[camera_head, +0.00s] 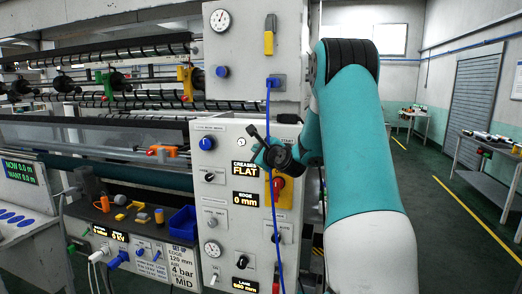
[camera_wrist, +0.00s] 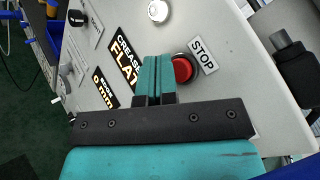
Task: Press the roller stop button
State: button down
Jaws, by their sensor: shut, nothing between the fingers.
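The red stop button (camera_wrist: 183,70), in a dark ring, sits on the grey control panel (camera_wrist: 205,22) beside a white STOP label (camera_wrist: 203,56) in the wrist view. My gripper (camera_wrist: 156,62) is shut and empty, its teal fingers together. The fingertips overlap the panel just left of the button in that view; I cannot tell whether they touch anything. In the head view my arm and wrist reach the panel's upper right, and the stop button is hidden there.
The panel carries a FLAT display (camera_head: 245,170), a blue knob (camera_head: 207,143) and a red switch on a yellow plate (camera_head: 278,188). A blue cable (camera_head: 268,120) hangs down the panel front. A dark cylindrical handle (camera_wrist: 296,62) stands at right in the wrist view.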

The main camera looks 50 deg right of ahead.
jog(key=shift+d, duration=0.1)
dwell(0.3)
jog(key=shift+w+d, duration=0.15)
jog(key=shift+d, duration=0.15)
jog(key=shift+w+d+p, duration=0.2)
jog(key=shift+d+p, duration=0.1)
jog(key=shift+d, duration=0.15)
dwell(0.7)
dwell(0.3)
jog(key=shift+s+a, duration=0.35)
jog(key=shift+a, duration=0.5)
jog(key=shift+s+a+b, duration=0.1)
jog(key=shift+s+a, duration=0.2)
jog(key=shift+a, duration=0.45)
jog(key=shift+s+a+b, duration=0.1)
jog(key=shift+s+a, duration=0.25)
jog(key=shift+a, duration=0.45)
jog(key=shift+s+a+b, duration=0.1)
jog(key=shift+s+a, duration=0.2)
jog(key=shift+a, duration=0.45)
dwell(0.7)
